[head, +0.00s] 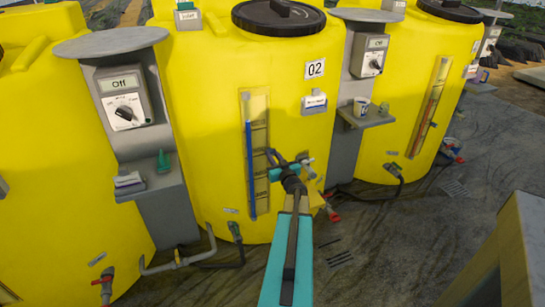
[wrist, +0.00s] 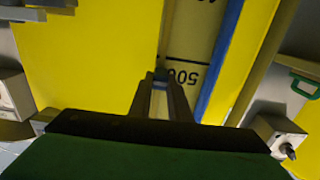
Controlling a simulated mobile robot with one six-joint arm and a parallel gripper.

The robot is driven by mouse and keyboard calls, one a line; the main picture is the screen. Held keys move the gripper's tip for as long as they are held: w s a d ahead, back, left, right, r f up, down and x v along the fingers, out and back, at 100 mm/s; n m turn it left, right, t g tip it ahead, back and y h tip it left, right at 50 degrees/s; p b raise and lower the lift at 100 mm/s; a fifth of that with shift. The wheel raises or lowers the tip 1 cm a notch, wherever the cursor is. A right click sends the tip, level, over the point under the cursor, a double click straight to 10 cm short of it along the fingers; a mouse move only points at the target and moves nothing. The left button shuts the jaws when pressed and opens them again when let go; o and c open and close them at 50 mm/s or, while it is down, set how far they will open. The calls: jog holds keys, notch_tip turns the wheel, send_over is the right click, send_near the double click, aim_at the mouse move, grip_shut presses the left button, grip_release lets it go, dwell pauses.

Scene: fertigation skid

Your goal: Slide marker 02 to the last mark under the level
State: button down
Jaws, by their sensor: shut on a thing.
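The yellow tank (head: 215,80) labelled 02 (head: 315,69) carries a gauge board (head: 261,185) with horizontal marks. A blue level column (head: 250,165) stands on its left side, its top near the upper part of the board. My gripper (head: 270,153) is at the board's right edge, around mid-height. In the wrist view, the picture is upside down; my gripper (wrist: 161,78) is shut on a small dark piece at the board's edge, seemingly marker 02 (wrist: 161,73), mostly hidden by the fingers. It is beside the printed 500 (wrist: 183,77).
A shelf with a cup (head: 361,107) stands right of the tank, and a control box marked Off (head: 123,100) with a shelf stands left. A valve with a red handle (head: 333,215) and pipes (head: 180,262) sit low by the tanks. A second gauge (head: 432,105) is on the right tank.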

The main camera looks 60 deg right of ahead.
notch_tip(320, 180, up, 12)
jog(key=p, duration=0.9)
jog(key=shift+f, duration=0.25)
jog(key=c, duration=1.7)
grip_release()
jog(key=shift+r, duration=0.1)
jog(key=shift+o, duration=0.3)
jog(key=v, duration=1.3)
jog(key=shift+s+a+p, duration=0.25)
jog(key=shift+a+p, duration=0.05)
jog(key=shift+p, duration=0.1)
